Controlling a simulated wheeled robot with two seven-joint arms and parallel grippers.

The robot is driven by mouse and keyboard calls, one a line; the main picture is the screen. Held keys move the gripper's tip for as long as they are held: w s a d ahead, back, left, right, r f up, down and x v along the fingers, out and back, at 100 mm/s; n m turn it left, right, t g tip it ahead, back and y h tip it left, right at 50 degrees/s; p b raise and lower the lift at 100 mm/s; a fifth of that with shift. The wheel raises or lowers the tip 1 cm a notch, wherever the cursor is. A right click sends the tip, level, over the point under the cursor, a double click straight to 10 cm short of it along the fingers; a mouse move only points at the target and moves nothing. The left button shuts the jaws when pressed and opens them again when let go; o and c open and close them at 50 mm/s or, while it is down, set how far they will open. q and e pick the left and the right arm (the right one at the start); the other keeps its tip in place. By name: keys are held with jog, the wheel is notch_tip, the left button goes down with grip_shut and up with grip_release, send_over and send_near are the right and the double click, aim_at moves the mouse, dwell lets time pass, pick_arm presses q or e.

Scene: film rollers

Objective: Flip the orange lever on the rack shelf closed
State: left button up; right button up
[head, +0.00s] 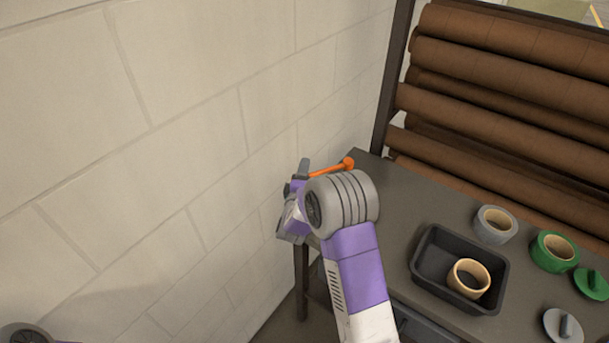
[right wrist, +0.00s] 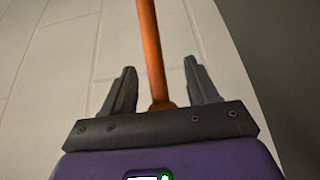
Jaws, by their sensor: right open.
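The orange lever (head: 331,169) shows at the far left corner of the dark shelf, beside the wall. It is a thin rod with a rounded knob at its right end; its other end is hidden behind my right gripper. My right gripper (head: 299,178) is at the lever's left end, past the shelf's edge. In the right wrist view, the orange rod (right wrist: 152,50) runs between the two open fingers of my right gripper (right wrist: 161,85), with a gap on each side. My left gripper is out of view.
The pale block wall (head: 170,130) is close on the left. Brown film rollers (head: 500,85) stand behind.

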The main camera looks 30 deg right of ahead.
jog(key=shift+w, duration=0.1)
grip_shut()
dwell(0.3)
